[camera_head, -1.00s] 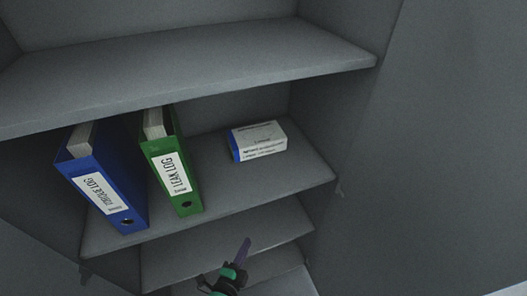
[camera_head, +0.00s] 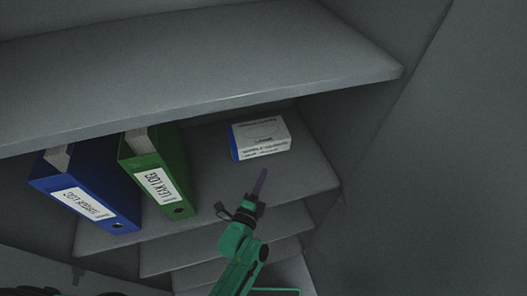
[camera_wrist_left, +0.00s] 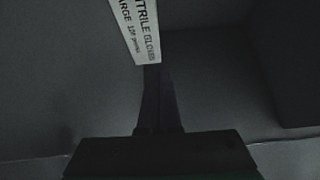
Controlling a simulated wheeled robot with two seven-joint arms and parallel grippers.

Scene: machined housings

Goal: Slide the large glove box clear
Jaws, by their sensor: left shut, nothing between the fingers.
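The glove box (camera_head: 262,138) is white with a blue left end and lies on the middle shelf, right of the binders. In the left wrist view the glove box (camera_wrist_left: 138,28) shows a white face with "NITRILE GLOVES" and "LARGE" printed on it, at the top of the picture. My left gripper (camera_head: 260,182) is shut and empty, in front of the box near the shelf's front edge. In the left wrist view its fingers (camera_wrist_left: 157,85) point at the lower end of the label; whether they touch it I cannot tell. My right gripper is not in view.
A green binder (camera_head: 157,178) and a blue binder (camera_head: 88,190) stand left of the box on the same shelf (camera_head: 215,205). An upper shelf (camera_head: 200,75) overhangs them. The cabinet's side wall is on the right. Shelf space between green binder and box is clear.

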